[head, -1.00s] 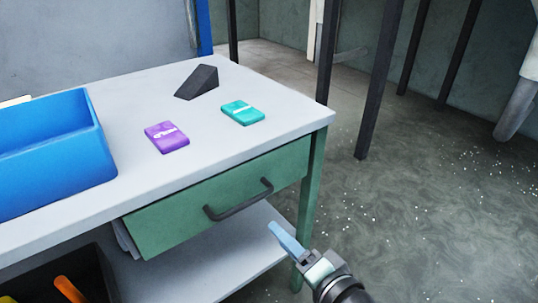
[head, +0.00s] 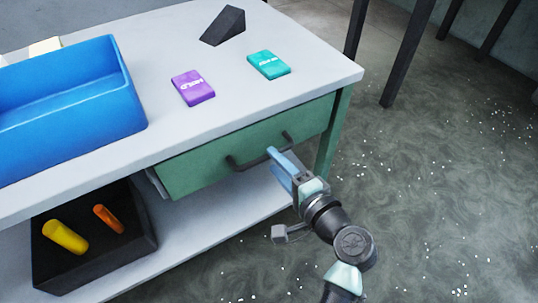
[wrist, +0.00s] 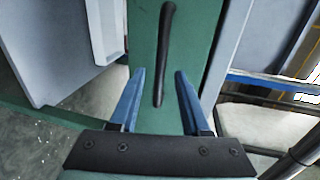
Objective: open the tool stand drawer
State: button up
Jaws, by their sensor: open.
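The tool stand (head: 345,72) has a pale grey top and a green drawer (head: 195,170) under its right end. The drawer appears shut. Its dark bar handle (head: 245,163) runs along the drawer front and is partly hidden by my gripper in the head view. My gripper (head: 276,160) is at the right part of the handle. In the wrist view my gripper (wrist: 155,75) has its two blue fingers apart, with the lower end of the handle (wrist: 165,50) between or just beyond their tips. I cannot tell whether they touch it.
On the top are a blue bin (head: 75,105), a purple packet (head: 193,87), a teal packet (head: 268,64) and a dark wedge (head: 225,26). A black box (head: 95,262) with yellow and orange items sits on the lower shelf.

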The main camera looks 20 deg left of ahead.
jog(key=shift+x, duration=1.95)
grip_shut()
